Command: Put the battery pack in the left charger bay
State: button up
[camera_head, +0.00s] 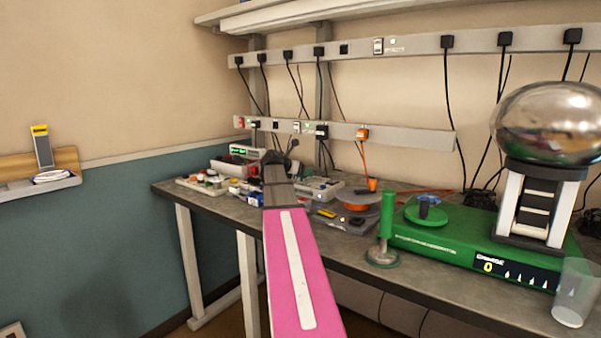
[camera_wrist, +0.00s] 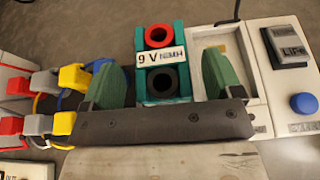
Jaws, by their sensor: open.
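In the wrist view, a teal battery pack (camera_wrist: 146,82) with a "9 V" label has one red and one black round terminal on top. My gripper (camera_wrist: 165,80) is open, with one green finger on each side of the pack and a visible gap on both sides. A pale charger-like unit (camera_wrist: 257,80) is right of the pack, with a light recessed bay under my right finger. I cannot tell whether the pack sits in a left bay or beside the unit. In the head view my gripper (camera_head: 272,157) is small and dark at the bench's far end; the pack is not distinguishable there.
Yellow, grey and red plugs with wires (camera_wrist: 75,78) crowd the left of the wrist view. A button box with a blue knob (camera_wrist: 303,104) is at right. On the bench (camera_head: 345,255) are an orange spool (camera_head: 356,206) and a green generator base (camera_head: 440,240).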

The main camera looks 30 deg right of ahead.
jog(key=v, duration=0.9)
jog(key=shift+s+a+r, duration=0.2)
jog(key=shift+a, duration=0.05)
dwell(1.4)
